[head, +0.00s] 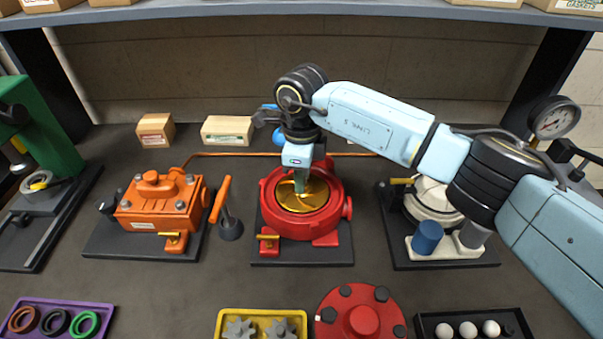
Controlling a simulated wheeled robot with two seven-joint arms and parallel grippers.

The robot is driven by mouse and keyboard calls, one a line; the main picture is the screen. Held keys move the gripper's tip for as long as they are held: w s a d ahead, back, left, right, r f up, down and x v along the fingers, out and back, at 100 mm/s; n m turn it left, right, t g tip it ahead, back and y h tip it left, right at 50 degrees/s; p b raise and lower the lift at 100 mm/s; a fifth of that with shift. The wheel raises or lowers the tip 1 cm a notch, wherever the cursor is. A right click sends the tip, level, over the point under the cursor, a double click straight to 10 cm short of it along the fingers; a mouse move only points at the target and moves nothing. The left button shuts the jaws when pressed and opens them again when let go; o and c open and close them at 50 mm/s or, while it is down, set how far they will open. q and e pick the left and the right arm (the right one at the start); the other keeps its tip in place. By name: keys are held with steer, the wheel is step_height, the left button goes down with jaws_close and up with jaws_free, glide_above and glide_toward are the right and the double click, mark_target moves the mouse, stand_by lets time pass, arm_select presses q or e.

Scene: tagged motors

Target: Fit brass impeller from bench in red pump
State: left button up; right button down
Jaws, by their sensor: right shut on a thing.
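The red pump (333,215) stands on a dark base plate in the middle of the bench, with its top open. The brass impeller (316,200) lies within the round opening of the pump. It looks about level, but I cannot tell whether it is fully seated. My right gripper (300,187) comes down from above and is shut on the impeller near its middle, hiding part of its hub. A red round cover (362,318) with dark knobs lies on the bench in front of the pump. My left gripper is not in view.
An orange pump (160,205) and an upright orange lever (222,200) stand left of the red pump. A white pump (430,205) stands right, partly behind my arm. Along the front are a purple tray (62,303), a yellow tray (262,313) with grey gears and a black tray (475,314).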

steer(key=shift+f+b, duration=1.5)
steer(key=shift+f, duration=0.4)
steer(key=c, duration=1.1)
jaws_free()
steer(key=shift+f, duration=0.1)
steer(key=shift+r+p, duration=1.5)
steer(key=shift+r, duration=1.6)
step_height(320, 180, up, 13)
steer(key=shift+r+b, duration=0.2)
steer(key=shift+b, duration=0.2)
